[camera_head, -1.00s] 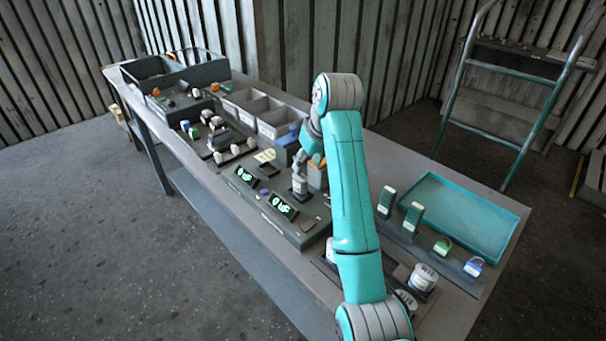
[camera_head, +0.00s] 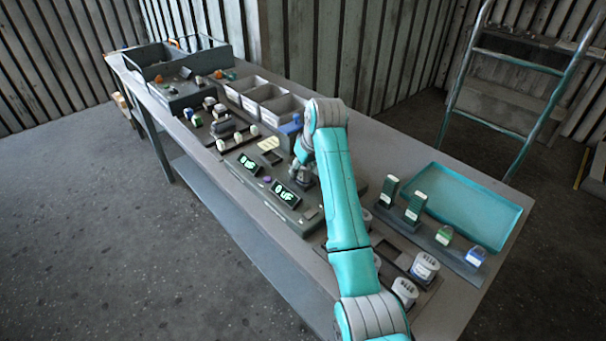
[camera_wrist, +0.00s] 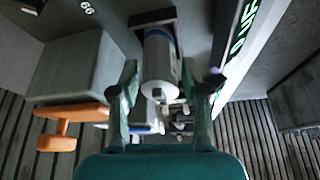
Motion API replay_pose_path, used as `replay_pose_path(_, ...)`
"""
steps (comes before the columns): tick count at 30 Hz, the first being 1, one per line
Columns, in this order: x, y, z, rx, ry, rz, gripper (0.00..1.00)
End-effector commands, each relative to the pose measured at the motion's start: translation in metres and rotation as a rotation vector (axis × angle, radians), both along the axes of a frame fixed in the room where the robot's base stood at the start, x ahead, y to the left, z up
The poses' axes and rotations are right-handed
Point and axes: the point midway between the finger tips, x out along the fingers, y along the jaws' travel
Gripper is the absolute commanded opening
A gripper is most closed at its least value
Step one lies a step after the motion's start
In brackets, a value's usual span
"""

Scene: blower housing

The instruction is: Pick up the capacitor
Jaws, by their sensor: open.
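In the wrist view a white cylindrical capacitor (camera_wrist: 158,68) with a blue band lies between the two fingers of my gripper (camera_wrist: 159,78). The fingers are open, one on each side of it. Whether either finger touches it cannot be told. Its far end is at a dark slot or bracket. In the head view my gripper (camera_head: 299,174) is low over the tester panel, beside the lit display (camera_head: 285,194); my arm partly covers this spot and the capacitor cannot be made out there.
Other white capacitors (camera_head: 425,266) stand in a dark rack at the near right. A teal tray (camera_head: 465,205) lies at the right, beside green and blue padlock-like parts. Grey bins (camera_head: 278,107) stand behind the panel. An orange handle (camera_wrist: 62,125) is left of my gripper.

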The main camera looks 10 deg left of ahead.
Motion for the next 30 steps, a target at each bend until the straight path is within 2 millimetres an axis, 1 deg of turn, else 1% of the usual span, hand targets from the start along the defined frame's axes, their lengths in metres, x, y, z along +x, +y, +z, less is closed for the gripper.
replay_pose_path(6, 0.000, 0.000, -0.001, 0.000, 0.000, 0.000, 0.47)
replay_pose_path(7, 0.000, 0.000, -0.001, 0.000, 0.000, 0.000, 0.44)
replay_pose_path(8, 0.000, 0.000, -0.001, 0.000, 0.000, 0.000, 0.37)
replay_pose_path(9, 0.000, 0.000, -0.001, 0.000, 0.000, 0.000, 0.27)
replay_pose_path(11, 0.000, 0.000, -0.001, 0.000, 0.000, 0.000, 0.12)
replay_pose_path(12, 0.000, 0.000, -0.001, 0.000, 0.000, 0.000, 0.09)
replay_pose_path(14, 0.000, 0.000, -0.001, 0.001, -0.001, 0.000, 0.09)
replay_pose_path(15, 0.000, 0.001, 0.000, 0.001, -0.001, 0.000, 0.04)
replay_pose_path(20, 0.001, 0.000, 0.000, 0.000, -0.001, 0.000, 0.04)
replay_pose_path(23, 0.001, 0.001, 0.005, 0.001, -0.003, 0.000, 0.04)
replay_pose_path(26, 0.001, 0.001, 0.018, 0.001, -0.004, -0.001, 0.04)
replay_pose_path(30, 0.001, 0.001, 0.044, 0.002, -0.005, 0.000, 0.04)
